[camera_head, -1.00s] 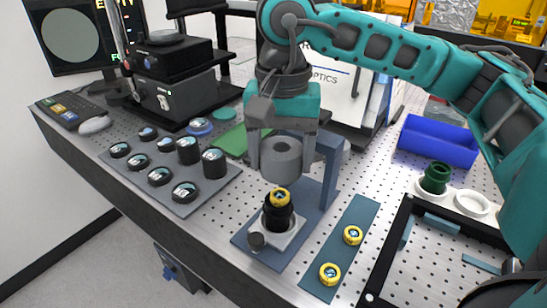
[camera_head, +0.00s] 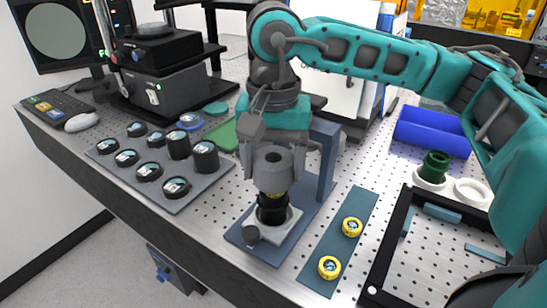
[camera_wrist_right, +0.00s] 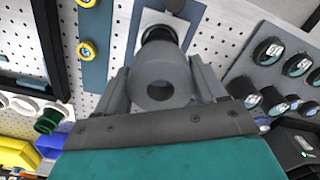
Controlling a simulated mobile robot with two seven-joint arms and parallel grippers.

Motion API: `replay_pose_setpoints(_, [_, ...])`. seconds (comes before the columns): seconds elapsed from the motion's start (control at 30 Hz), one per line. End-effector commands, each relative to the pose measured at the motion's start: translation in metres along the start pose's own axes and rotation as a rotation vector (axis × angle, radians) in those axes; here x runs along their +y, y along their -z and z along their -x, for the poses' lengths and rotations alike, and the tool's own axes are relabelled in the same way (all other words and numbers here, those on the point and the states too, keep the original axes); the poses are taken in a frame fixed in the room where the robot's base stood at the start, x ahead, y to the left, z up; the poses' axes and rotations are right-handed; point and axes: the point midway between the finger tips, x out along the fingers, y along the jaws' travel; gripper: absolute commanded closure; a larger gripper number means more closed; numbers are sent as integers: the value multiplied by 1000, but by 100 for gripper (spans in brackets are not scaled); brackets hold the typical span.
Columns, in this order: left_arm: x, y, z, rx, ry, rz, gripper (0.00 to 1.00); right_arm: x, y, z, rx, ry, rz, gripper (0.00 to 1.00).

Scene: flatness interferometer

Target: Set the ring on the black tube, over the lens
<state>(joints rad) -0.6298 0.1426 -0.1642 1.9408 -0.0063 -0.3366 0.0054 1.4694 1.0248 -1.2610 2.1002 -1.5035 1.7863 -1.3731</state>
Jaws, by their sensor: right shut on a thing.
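My right gripper (camera_head: 274,178) is shut on a grey ring (camera_head: 272,160), a thick cylinder with a round hole through it. The ring is directly above the black tube (camera_head: 271,212), whose yellow-rimmed lens (camera_head: 272,197) shows just under the ring. I cannot tell whether the ring touches the lens. The tube stands upright on a light square plate (camera_head: 290,226) of the blue stand. In the right wrist view the ring (camera_wrist_right: 160,68) sits between the fingers (camera_wrist_right: 163,88) and hides most of the black tube (camera_wrist_right: 158,34). My left gripper is not in view.
A blue post (camera_head: 326,160) rises close behind the ring. A blue-grey strip (camera_head: 338,250) with two yellow-rimmed lenses lies to the right, and a grey tray (camera_head: 190,200) of several black parts to the left. A black frame (camera_head: 385,255) stands at the front right.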

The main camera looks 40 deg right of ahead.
Motion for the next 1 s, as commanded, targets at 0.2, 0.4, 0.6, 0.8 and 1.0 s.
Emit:
replay_pose_setpoints(0.2, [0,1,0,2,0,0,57,0,0,0,0,0,0,58])
replay_pose_setpoints(0.4, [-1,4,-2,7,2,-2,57,0,0,0,0,-1,0,58])
replay_pose_setpoints(0.6, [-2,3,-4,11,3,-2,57,0,0,-1,-1,-1,1,58])
replay_pose_setpoints(0.8, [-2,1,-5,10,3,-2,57,0,-1,0,-1,-1,1,58])
replay_pose_setpoints(1.0, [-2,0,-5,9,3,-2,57,0,0,0,-1,-1,1,58])
